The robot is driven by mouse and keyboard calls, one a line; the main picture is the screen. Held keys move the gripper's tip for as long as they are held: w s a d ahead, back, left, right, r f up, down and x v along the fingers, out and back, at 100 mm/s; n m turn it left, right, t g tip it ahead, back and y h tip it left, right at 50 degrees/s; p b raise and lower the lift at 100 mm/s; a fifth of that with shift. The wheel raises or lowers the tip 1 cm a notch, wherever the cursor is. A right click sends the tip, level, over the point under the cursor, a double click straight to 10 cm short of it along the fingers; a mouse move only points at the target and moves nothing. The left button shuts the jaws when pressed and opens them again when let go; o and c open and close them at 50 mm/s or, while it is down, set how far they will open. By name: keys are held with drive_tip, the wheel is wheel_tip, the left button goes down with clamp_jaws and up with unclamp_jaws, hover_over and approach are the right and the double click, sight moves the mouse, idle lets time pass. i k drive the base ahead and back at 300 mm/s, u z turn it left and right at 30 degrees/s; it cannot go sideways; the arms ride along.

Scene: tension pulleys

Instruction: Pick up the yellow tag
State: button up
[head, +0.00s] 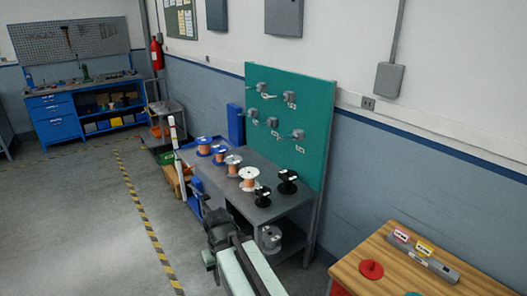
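The yellow tag (424,248) is small, with dark marks on it. It sits at a grey bar-shaped holder (436,266) on the wooden-topped bench (372,290) at the lower right. A white and red tag (401,236) is beside it on the left. My gripper (215,222) seems to be the dark end of my pale arm at the bottom centre, well left of the yellow tag and apart from it. Its fingers cannot be made out, so I cannot tell whether it is open or shut.
A red disc (371,269) lies on the wooden bench, left of the holder. A grey table (226,187) with several wire spools stands by a green pulley board (310,125). A blue workbench (55,118) is at the far left. The floor (75,225) at left is open.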

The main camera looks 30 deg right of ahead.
sight(424, 250)
drive_tip(key=z, duration=0.3)
drive_tip(key=i, duration=1.65)
drive_tip(key=z, duration=0.6)
drive_tip(key=k, duration=0.75)
drive_tip(key=z, duration=0.15)
drive_tip(key=i, duration=0.85)
drive_tip(key=u, duration=0.05)
